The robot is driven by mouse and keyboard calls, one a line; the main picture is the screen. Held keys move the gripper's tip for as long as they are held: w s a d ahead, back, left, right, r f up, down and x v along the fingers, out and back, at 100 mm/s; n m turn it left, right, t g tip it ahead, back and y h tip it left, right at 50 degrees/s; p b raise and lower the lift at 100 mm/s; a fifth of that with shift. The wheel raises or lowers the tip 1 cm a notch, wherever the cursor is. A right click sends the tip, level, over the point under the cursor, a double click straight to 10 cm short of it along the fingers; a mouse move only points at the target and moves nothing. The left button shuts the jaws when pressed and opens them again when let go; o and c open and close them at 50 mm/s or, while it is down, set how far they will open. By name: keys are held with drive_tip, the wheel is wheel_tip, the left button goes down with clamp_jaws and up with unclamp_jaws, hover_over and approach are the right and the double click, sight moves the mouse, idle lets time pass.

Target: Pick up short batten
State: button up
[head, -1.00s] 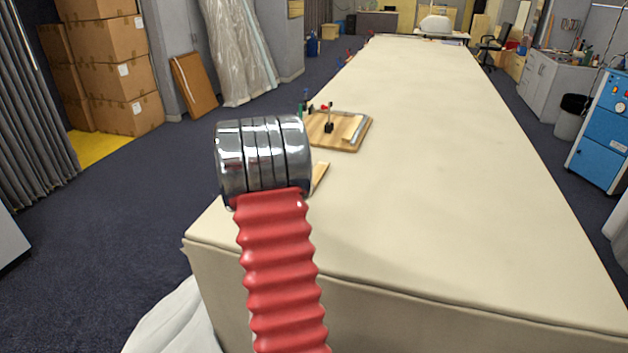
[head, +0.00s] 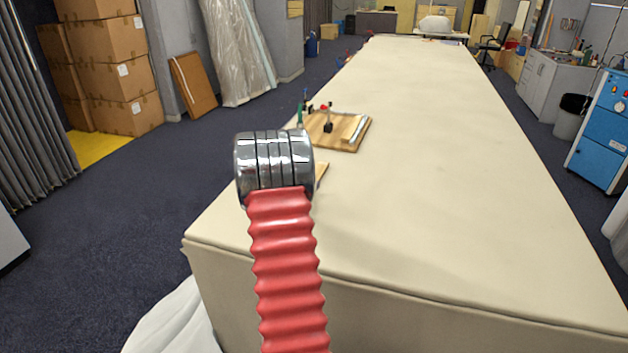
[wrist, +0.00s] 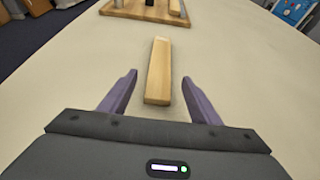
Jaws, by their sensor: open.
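The short batten (wrist: 158,75) is a pale wooden bar lying on the cloth table, seen in the wrist view ahead of my gripper. In the head view only its far end (head: 321,172) shows, beside the metal end of my arm, which hides the rest. My gripper (wrist: 160,93) is open in the wrist view, with two purple fingers apart. The near end of the batten lies between the fingers in the picture, with a gap on each side. I cannot tell how far above the cloth the fingers are. The fingers are hidden in the head view.
A wooden board (head: 335,142) with clamps and a light strip on it lies on the table beyond the batten, and its near edge also shows in the wrist view (wrist: 145,13). The long cloth table (head: 430,180) is clear to the right. Its left edge is close.

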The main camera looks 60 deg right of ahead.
drive_tip(key=shift+x, duration=1.05)
drive_tip(key=shift+x, duration=2.6)
drive_tip(key=shift+s+f, duration=0.1)
drive_tip(key=shift+c, duration=0.4)
drive_tip(key=c, duration=1.1)
wheel_tip(320, 180, up, 10)
